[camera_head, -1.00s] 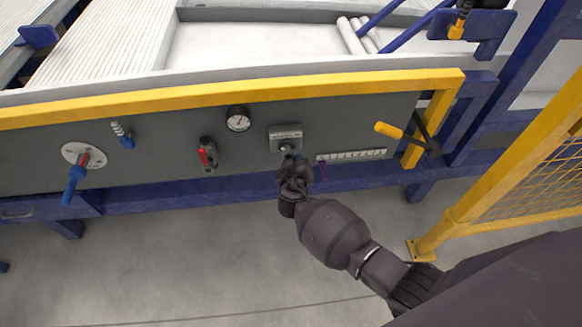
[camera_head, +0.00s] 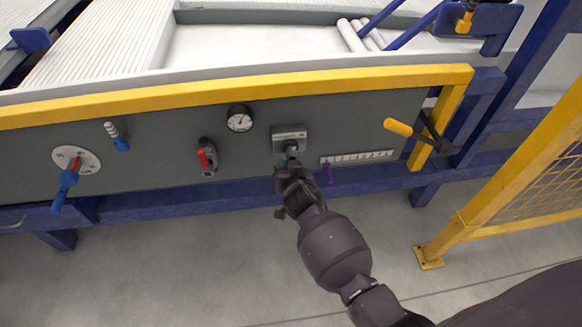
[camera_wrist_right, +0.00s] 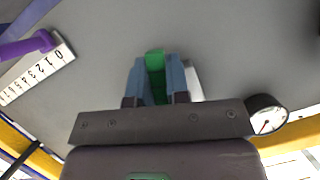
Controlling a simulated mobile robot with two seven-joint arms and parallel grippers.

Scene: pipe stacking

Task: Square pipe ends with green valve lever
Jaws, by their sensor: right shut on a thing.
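The green valve lever (camera_wrist_right: 155,72) shows in the right wrist view between the two blue-grey fingers of my right gripper (camera_wrist_right: 155,88), which is shut on it. In the head view my right gripper (camera_head: 288,167) is at the grey control panel, just below a small grey box (camera_head: 289,137). The gripper hides the lever there. White pipe-like rollers (camera_head: 355,35) lie on the bed behind the panel. My left gripper is not in view.
A yellow-handled crank (camera_head: 398,127) and yellow fence (camera_head: 495,200) stand to the right.

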